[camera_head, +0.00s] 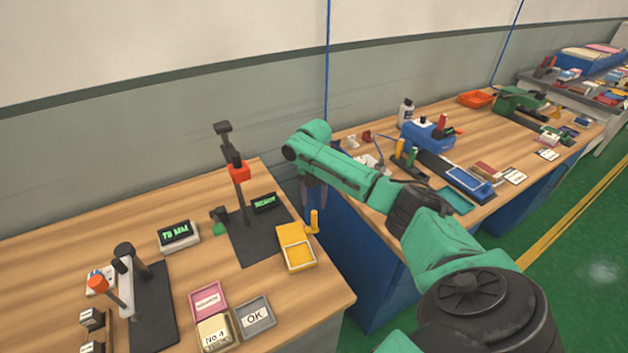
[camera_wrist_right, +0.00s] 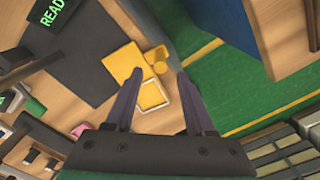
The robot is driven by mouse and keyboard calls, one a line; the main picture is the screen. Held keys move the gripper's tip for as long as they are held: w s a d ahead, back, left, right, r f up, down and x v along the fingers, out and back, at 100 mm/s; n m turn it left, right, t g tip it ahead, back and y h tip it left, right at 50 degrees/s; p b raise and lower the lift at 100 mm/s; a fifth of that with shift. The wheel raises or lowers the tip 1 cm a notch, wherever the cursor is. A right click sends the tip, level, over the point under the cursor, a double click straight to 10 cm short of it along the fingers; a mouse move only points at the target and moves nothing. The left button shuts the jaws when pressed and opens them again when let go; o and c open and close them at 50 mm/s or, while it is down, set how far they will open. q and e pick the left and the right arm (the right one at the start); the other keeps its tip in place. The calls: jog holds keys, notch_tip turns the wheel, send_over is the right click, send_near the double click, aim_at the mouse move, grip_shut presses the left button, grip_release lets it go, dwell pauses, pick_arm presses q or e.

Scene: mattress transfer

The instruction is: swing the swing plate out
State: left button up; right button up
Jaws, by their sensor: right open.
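The yellow swing plate (camera_head: 292,234) lies at the right side of the dark base of a test stand, near the bench's right edge. It has a framed pale pocket at its front and an upright yellow-orange handle (camera_head: 314,221) at its right. In the right wrist view the plate (camera_wrist_right: 122,62) and handle (camera_wrist_right: 157,55) lie ahead of the fingers. My right gripper (camera_head: 313,194) points down with its fingers apart and empty, just above the handle in the head view. In the wrist view the handle shows between the fingertips (camera_wrist_right: 160,74); contact is not visible. My left gripper is out of view.
The stand's column (camera_head: 242,190) with a red block rises left of the plate. Grey OK (camera_head: 257,317), pink (camera_head: 208,300) and No.4 trays lie in front. A second bench (camera_head: 480,215) stands right, across a gap from the first bench.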

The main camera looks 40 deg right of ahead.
notch_tip(320, 180, up, 9)
jog(key=b, duration=0.1)
dwell(0.5)
